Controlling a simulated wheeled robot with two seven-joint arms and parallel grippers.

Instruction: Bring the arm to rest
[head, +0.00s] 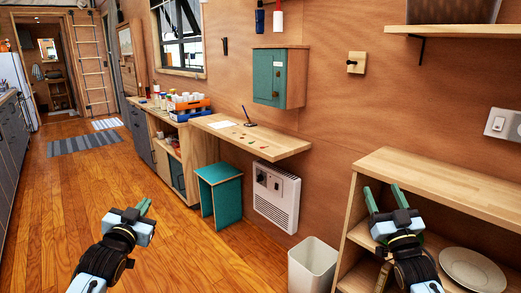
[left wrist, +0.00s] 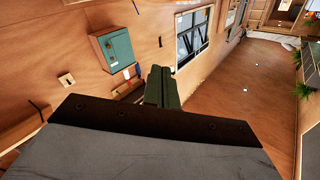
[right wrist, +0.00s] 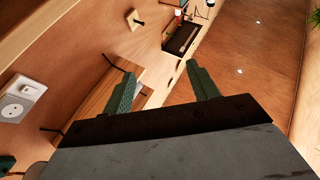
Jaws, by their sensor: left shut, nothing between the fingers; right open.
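My left gripper (head: 143,206) hangs over the open wooden floor in the head view. Its green fingers are shut together with nothing between them, as the left wrist view (left wrist: 161,88) also shows. My right gripper (head: 383,197) is in front of the wooden shelf unit at the right. Its green fingers stand apart and empty, and they show spread in the right wrist view (right wrist: 160,85). I cannot tell whether the right gripper touches the shelf.
The wooden shelf unit (head: 450,182) holds a plate (head: 473,270) low down. A white bin (head: 313,266), a wall heater (head: 276,198), a teal stool (head: 220,190) and a fold-out desk (head: 270,143) line the wall. A teal cabinet (head: 268,77) hangs above.

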